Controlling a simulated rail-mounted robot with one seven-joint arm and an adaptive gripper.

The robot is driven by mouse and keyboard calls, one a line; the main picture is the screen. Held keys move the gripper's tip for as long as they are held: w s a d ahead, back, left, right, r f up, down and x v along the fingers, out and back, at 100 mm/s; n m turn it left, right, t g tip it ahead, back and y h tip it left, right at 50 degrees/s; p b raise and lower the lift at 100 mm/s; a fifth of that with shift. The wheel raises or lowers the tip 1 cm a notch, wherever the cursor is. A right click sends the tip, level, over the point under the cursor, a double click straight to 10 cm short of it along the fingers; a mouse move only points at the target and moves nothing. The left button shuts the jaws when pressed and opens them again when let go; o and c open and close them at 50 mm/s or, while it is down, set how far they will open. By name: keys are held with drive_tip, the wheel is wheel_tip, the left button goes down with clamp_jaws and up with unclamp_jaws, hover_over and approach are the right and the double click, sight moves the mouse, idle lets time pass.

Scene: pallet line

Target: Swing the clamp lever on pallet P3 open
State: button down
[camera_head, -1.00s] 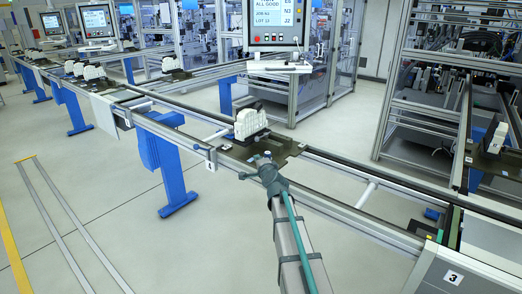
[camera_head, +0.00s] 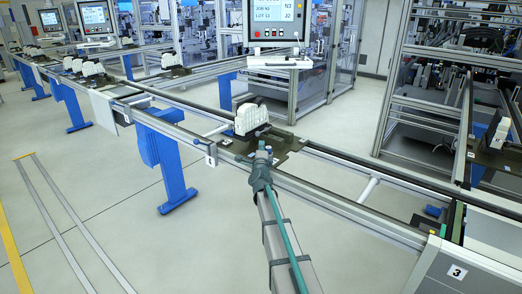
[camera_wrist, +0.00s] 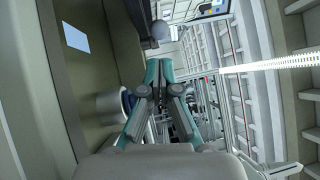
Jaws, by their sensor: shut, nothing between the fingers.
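A dark pallet plate (camera_head: 290,141) sits on the conveyor rail just beyond my gripper; its number cannot be read. A white block-shaped part (camera_head: 248,119) stands upright on it. My gripper (camera_head: 262,150) is at the near edge of this plate. In the wrist view the teal fingers (camera_wrist: 159,68) are together with nothing between them. A grey ball knob (camera_wrist: 159,30) on a dark bar (camera_wrist: 139,14), which looks like the clamp lever, is just beyond the fingertips. Whether they touch cannot be told. The lever is not clear in the head view.
The conveyor rail (camera_head: 350,204) runs across the view, with more pallets and white parts (camera_head: 90,68) at the far left. A screen on a stand (camera_head: 277,22) is behind the line. A framed machine (camera_head: 425,100) stands at the right. The floor at front left is clear.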

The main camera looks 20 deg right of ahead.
drive_tip(key=p+x, duration=0.1)
drive_tip(key=x, duration=0.4)
